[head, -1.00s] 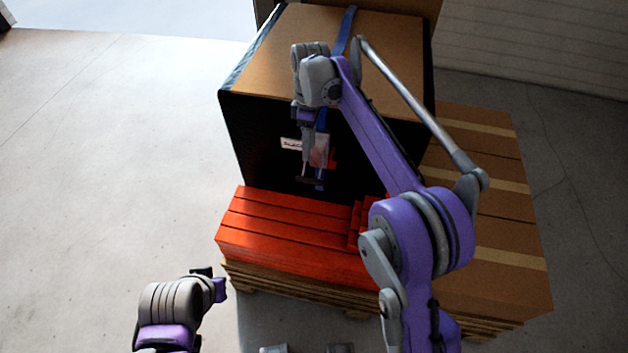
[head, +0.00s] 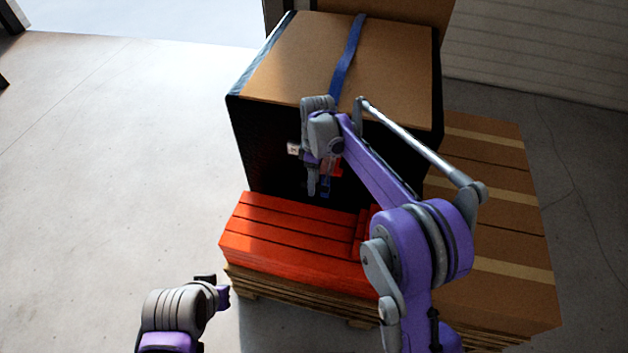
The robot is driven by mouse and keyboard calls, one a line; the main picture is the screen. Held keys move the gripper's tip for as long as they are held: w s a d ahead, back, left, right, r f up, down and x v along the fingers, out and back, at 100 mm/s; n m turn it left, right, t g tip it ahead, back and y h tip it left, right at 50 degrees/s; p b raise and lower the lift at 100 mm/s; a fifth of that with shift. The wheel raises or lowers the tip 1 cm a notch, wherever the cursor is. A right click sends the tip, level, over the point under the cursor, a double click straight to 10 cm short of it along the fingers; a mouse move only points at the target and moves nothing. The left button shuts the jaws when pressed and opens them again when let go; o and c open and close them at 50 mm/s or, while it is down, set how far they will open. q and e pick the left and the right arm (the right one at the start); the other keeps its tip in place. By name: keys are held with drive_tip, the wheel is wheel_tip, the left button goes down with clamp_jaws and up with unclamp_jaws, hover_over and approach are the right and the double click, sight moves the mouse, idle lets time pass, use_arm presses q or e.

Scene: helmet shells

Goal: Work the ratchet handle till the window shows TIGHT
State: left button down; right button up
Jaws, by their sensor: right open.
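A ratchet on a blue strap (head: 350,58) is on the dark front of a large box (head: 265,140). A red part of the ratchet (head: 337,169) shows just right of my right gripper. My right gripper (head: 313,188) is open and points down in front of the ratchet, covering most of it. I cannot tell whether it touches the handle. A small white label (head: 293,149), likely the window, shows left of the gripper, partly covered; its word cannot be read now. My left gripper (head: 216,289) is low at the left, away from the box; its jaws are unclear.
Orange-red beams (head: 290,232) lie in front of the box on a wooden pallet (head: 290,292). Brown cartons (head: 500,230) with pale tape stand to the right. The concrete floor at the left is clear. My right forearm crosses the front of the box.

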clamp_jaws()
idle(1.4)
